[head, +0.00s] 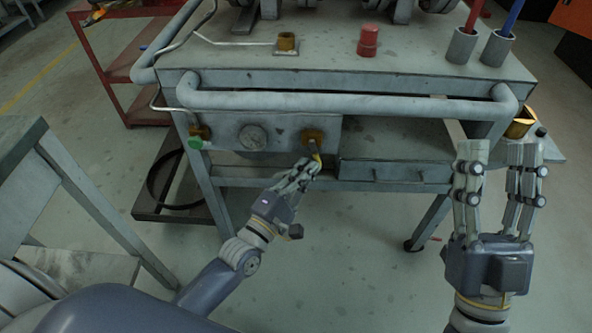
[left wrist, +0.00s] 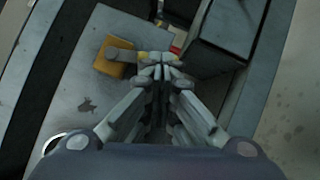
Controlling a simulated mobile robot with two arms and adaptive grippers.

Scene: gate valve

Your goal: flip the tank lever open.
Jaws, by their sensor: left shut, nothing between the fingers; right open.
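The tank lever (head: 316,157), with a yellow part, sticks out from a brass fitting (head: 313,137) on the front panel of the grey cart. In the left wrist view the brass fitting (left wrist: 115,57) and the lever (left wrist: 135,56) lie just beyond my fingertips. My left gripper (head: 309,166) is shut and empty, with its fingertips at the lever's end; I cannot tell whether they touch it. The left gripper's fingers (left wrist: 160,72) partly cover the lever's tip. My right gripper (head: 497,150) is open and empty, to the right of the panel.
The panel also carries a round gauge (head: 252,138) and a green knob (head: 195,143). A thick grey rail (head: 345,104) runs above it. A red fitting (head: 368,40) stands on the cart top. A red shelf cart (head: 125,65) is at the back left. Bare floor lies in front.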

